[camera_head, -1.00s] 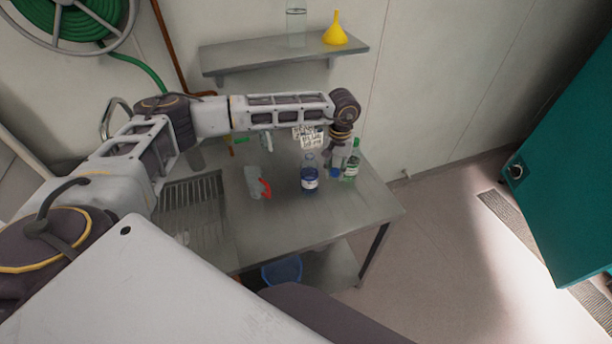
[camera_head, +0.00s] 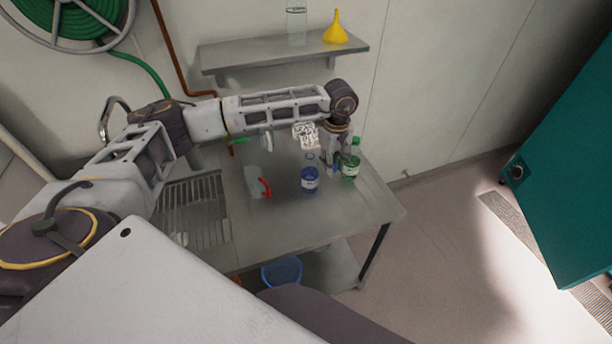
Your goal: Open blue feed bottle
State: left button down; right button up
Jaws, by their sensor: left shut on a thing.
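The blue feed bottle (camera_head: 310,181) stands upright on the steel table, with a white label and blue liquid. Its clear neck shows above and looks uncapped. My left gripper (camera_head: 332,167) points down just right of this bottle, between it and a green bottle (camera_head: 350,167). It is shut on a small blue cap, which is mostly hidden at the fingertips. My right gripper is not in view.
A clear jug with a red handle (camera_head: 264,187) stands left on the table (camera_head: 290,222). White printed tags (camera_head: 305,135) show behind the bottle. A wall shelf (camera_head: 270,57) holds a yellow funnel (camera_head: 336,28) and a glass cylinder. The table's front right is clear.

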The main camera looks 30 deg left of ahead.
pick_arm(q)
jog(key=n, duration=0.3)
jog(key=r+n, duration=0.1)
jog(key=n, duration=0.1)
jog(key=shift+s+a, duration=0.25)
jog(key=shift+a, duration=0.15)
jog(key=s+a+r+m+b, duration=0.2)
jog(key=a+r+m, duration=0.2)
jog(key=m, duration=1.4)
jog(key=s+a+r+m+b, duration=0.2)
jog(key=a+m, duration=0.4)
jog(key=m, duration=1.2)
jog(key=shift+s+a+r, duration=0.15)
jog(key=shift+s+r, duration=0.35)
jog(key=shift+r, duration=0.55)
jog(key=shift+a+n, duration=0.1)
jog(key=shift+n, duration=0.2)
jog(key=shift+r, duration=0.1)
